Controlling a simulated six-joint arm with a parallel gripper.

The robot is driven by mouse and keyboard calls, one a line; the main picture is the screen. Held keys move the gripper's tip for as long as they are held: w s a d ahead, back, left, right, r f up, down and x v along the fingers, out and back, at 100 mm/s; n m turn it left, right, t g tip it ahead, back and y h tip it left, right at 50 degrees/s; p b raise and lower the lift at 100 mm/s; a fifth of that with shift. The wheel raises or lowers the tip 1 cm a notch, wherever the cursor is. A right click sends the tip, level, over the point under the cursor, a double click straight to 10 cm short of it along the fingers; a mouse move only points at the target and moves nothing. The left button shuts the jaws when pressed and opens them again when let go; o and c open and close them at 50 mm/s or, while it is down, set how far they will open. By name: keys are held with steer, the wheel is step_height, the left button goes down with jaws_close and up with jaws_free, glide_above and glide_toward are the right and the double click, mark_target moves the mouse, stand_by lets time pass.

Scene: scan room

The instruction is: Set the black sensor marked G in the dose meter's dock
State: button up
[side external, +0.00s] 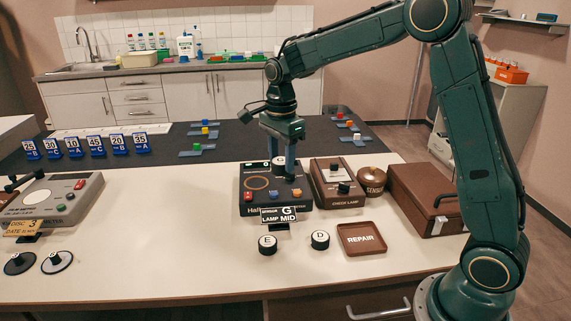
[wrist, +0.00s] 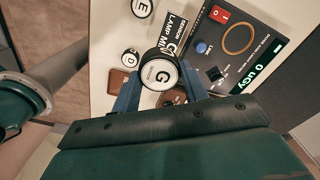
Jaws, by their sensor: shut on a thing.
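The black sensor marked G (wrist: 160,72), a short round piece with a white top, is between the fingers of my gripper (wrist: 161,88) in the wrist view. In the wrist view the dose meter (wrist: 262,68) also shows a lit display reading 0 uGy. I cannot tell the sensor's exact height above it.
A card (side external: 278,215) reading G, LAMP MID stands before the meter. Sensors E (side external: 268,245) and D (side external: 320,240) and a REPAIR tray (side external: 378,250) lie in front. A check lamp box (side external: 325,190), a round brown tin (side external: 373,176) and a brown case (side external: 430,190) stand right.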

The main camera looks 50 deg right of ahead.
steer(key=w+d+f, duration=0.3)
steer(key=w+d, duration=0.1)
steer(key=w, duration=0.4)
steer(key=w+d+f, duration=0.3)
steer(key=w+d, duration=0.1)
steer(key=w, duration=0.5)
steer(key=shift+d+f, duration=0.3)
steer(key=shift+f, duration=0.15)
steer(key=shift+f, duration=3.9)
steer(key=shift+f, duration=0.15)
steer(key=o, duration=1)
steer(key=shift+o, duration=0.2)
